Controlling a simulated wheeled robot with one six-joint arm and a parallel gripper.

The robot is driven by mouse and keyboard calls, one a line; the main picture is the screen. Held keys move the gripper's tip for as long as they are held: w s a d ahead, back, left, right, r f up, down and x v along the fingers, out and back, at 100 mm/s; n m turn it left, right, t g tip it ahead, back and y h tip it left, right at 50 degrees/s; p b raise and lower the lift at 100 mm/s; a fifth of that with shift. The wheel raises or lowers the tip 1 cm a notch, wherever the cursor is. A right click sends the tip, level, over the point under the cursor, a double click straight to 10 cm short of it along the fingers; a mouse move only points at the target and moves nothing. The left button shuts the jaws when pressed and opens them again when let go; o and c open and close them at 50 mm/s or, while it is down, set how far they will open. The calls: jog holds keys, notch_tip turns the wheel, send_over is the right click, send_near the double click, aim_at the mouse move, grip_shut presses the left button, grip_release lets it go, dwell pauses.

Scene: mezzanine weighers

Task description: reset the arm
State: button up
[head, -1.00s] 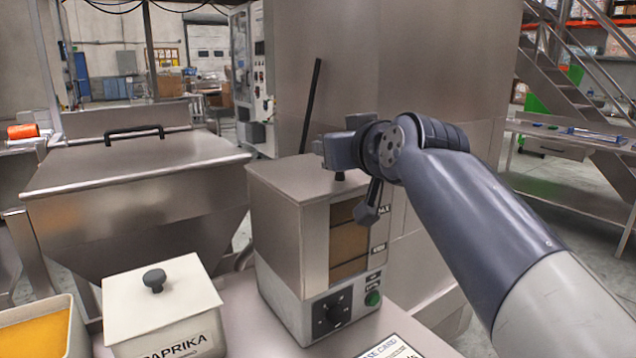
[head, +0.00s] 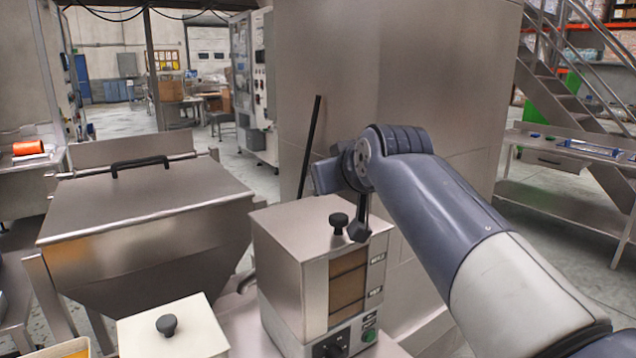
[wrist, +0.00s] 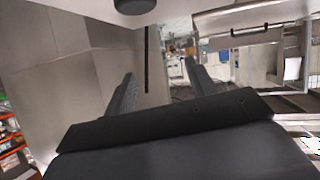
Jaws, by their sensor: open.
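My gripper (wrist: 160,85) shows its two dark fingers spread apart in the wrist view, with nothing between them. In the head view a dark finger of my gripper (head: 358,229) hangs below the wrist, just right of the black knob (head: 339,220) on the steel box. Whether it touches the box top is hard to tell. My arm reaches in from the lower right, bent at the wrist. The steel box (head: 290,235) has a brown window in its front, a dial and a green button.
A white lidded container (head: 190,335) stands at the front left of the box. A steel hopper (head: 140,200) with a black handle is behind it. A large steel column (head: 440,90) rises behind my arm. A side bench (head: 570,150) and stairs are at right.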

jog(key=w+a+r+n+g+h+p, duration=0.1)
jog(key=w+a+r+g+h+p, duration=0.2)
jog(key=p, duration=1.9)
jog(key=w+a+r+g, duration=0.2)
jog(key=w+r, duration=0.2)
jog(key=shift+w+g, duration=0.15)
jog(key=shift+g, duration=0.25)
